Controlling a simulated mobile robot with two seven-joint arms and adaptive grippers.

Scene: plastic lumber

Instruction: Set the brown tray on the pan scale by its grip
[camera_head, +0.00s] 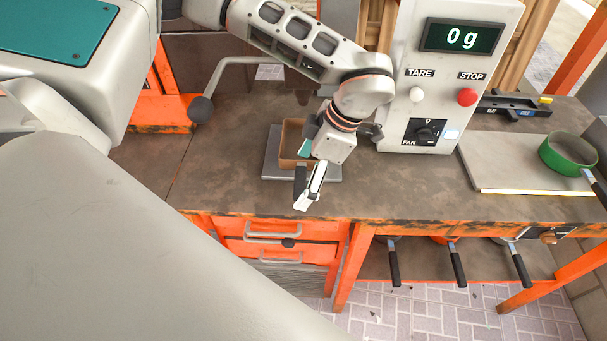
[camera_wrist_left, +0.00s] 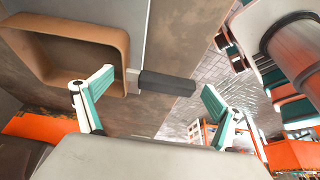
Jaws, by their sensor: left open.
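The brown tray (camera_head: 287,138) is an open box with raised walls. It sits over the grey plate of the pan scale (camera_head: 270,165), and the display (camera_head: 461,37) reads 0 g. In the left wrist view the tray (camera_wrist_left: 112,40) is at upper left, with its dark grip (camera_wrist_left: 167,87) sticking out from one side. My left gripper (camera_head: 308,190) is at the tray's front side. Its fingers (camera_wrist_left: 158,85) are open, one on each side of the grip, with gaps visible. My left wrist hides part of the tray in the head view. My right gripper is not in view.
The scale's tall housing (camera_head: 440,95) with knobs stands right of my left wrist. A green round pan (camera_head: 567,152) stands on a pale board (camera_head: 510,165) at right. Several dark-handled tools hang below the bench edge. The bench top (camera_head: 225,170) left of the scale is clear.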

